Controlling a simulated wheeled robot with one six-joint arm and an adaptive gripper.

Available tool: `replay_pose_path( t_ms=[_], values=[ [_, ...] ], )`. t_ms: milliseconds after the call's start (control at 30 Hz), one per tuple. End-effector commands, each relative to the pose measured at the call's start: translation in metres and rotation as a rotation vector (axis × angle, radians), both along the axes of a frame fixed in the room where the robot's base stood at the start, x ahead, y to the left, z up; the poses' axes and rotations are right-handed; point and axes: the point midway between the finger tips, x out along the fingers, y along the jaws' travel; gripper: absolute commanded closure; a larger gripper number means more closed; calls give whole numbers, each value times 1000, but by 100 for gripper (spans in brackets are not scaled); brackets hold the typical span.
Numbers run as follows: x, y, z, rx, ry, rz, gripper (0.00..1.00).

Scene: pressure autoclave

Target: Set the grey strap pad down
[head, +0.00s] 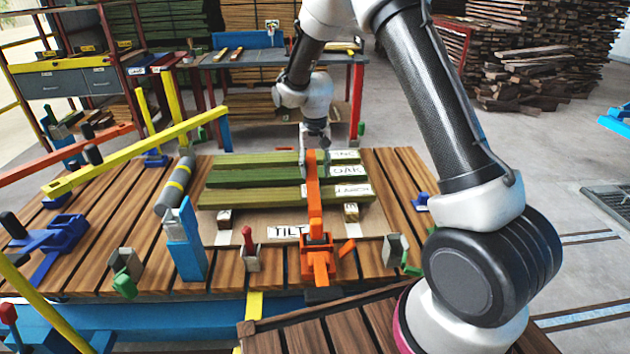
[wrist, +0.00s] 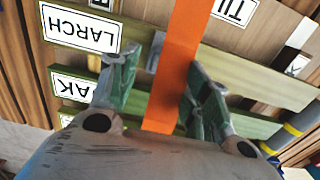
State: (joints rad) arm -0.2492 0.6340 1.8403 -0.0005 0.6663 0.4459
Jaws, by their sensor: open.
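An orange strap arm (head: 314,205) stands on an orange base at the front of the table and reaches back over the boards. It also crosses between my fingers in the wrist view (wrist: 178,75). A small grey piece, apparently the grey strap pad (wrist: 154,52), shows beside the orange arm near one fingertip. My gripper (head: 314,158) is over the boards at the strap's far end. In the wrist view its green-grey fingers (wrist: 168,85) are open, one on each side of the strap. I cannot tell whether the pad touches the boards.
Green boards, one labelled LARCH (wrist: 80,28), lie side by side under the strap. A TILT label (head: 287,232) is in front. A grey roller with yellow bands (head: 175,185), a blue post (head: 184,240) and a yellow bar (head: 135,150) stand to the left.

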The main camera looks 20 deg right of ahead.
Motion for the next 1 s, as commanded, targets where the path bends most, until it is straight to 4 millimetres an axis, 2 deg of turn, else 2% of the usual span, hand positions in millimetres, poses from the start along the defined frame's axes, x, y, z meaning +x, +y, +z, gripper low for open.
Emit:
replay_pose_path(
  t_ms=[33, 200, 333, 567, 667, 767, 900, 1000],
  values=[
    [1, 0, 13, 1, -4, 0, 52],
    [1, 0, 45, 1, -2, 0, 52],
    [0, 0, 58, 0, -1, 0, 52],
    [-2, -2, 67, 1, -2, 1, 52],
    [-10, -10, 88, 5, -21, 8, 52],
    [-31, -26, 127, 11, -56, 22, 52],
    [-82, -57, 187, 18, -117, 51, 52],
    [-125, -77, 221, 17, -159, 75, 52]
  ],
)
